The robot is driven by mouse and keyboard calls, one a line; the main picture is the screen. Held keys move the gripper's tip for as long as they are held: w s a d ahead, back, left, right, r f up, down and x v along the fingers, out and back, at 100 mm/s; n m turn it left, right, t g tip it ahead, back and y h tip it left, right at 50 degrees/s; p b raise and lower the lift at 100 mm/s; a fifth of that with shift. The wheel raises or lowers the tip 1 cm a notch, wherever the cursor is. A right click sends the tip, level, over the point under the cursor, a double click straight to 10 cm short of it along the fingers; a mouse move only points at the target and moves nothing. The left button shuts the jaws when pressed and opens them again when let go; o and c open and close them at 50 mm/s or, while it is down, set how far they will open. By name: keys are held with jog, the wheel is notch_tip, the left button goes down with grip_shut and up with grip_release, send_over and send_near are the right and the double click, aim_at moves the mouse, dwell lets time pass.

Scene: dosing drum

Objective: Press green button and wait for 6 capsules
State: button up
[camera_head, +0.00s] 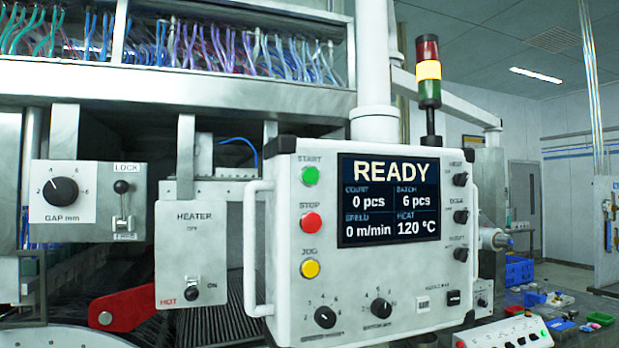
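A white control box (290,258) hangs in the middle of the view. Its green button (310,176), labelled START, is at the upper left of its face. Below it are the red STOP button (311,223) and the yellow JOG button (310,268). The screen (389,199) reads READY, count 0 pcs, batch 6 pcs, speed 0 m/min, heat 120 °C. Knobs sit along the right and bottom of the face. No capsules can be made out. My gripper is not in view.
A signal tower (429,70) stands behind the box, its amber segment bright. Blue bins (518,270) and small items lie at lower right.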

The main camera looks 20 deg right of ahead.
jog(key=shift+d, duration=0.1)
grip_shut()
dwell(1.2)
